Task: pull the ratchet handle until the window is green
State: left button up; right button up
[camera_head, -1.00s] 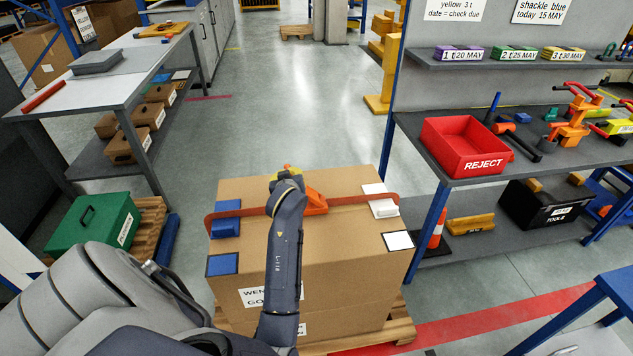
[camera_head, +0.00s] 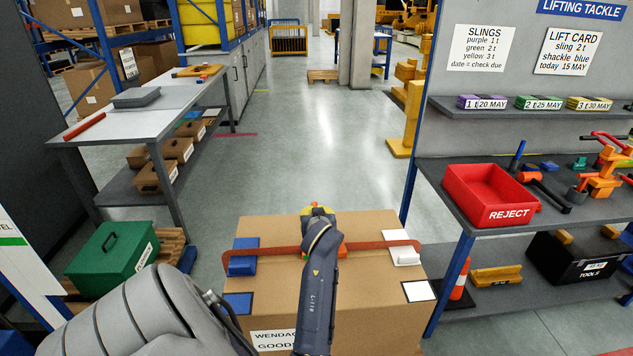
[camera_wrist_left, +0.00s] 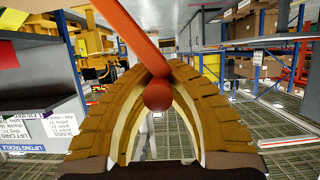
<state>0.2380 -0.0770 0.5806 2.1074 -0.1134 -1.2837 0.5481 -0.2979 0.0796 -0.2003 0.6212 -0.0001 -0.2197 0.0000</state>
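A red strap (camera_head: 276,251) runs across the top of a cardboard box (camera_head: 385,300), over a blue corner piece (camera_head: 243,263) and a white one (camera_head: 405,256). A small orange part of the ratchet (camera_head: 341,248) shows beside my arm; my arm hides most of it, and I cannot make out the window. My left gripper (camera_head: 318,211) is above the strap near the box's back edge. In the left wrist view, its ribbed yellow fingers (camera_wrist_left: 158,85) close around the orange ratchet handle (camera_wrist_left: 133,32) near its red ball end (camera_wrist_left: 158,96). My right gripper is not in view.
A shelf with a red reject bin (camera_head: 490,195) and lifting tools stands to the right. A grey-topped bench (camera_head: 125,115) and a green case (camera_head: 110,255) are to the left. The floor behind the box is clear.

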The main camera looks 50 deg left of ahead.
pick_arm(q)
jog(key=o, duration=0.6)
jog(key=shift+w+d+f, duration=0.1)
jog(key=shift+d+f, duration=0.05)
jog(key=shift+f, duration=0.1)
jog(key=shift+o, duration=0.6)
jog(key=shift+r, duration=0.1)
jog(key=shift+r, duration=0.15)
notch_tip(320, 180, up, 10)
jog(key=shift+f, duration=0.15)
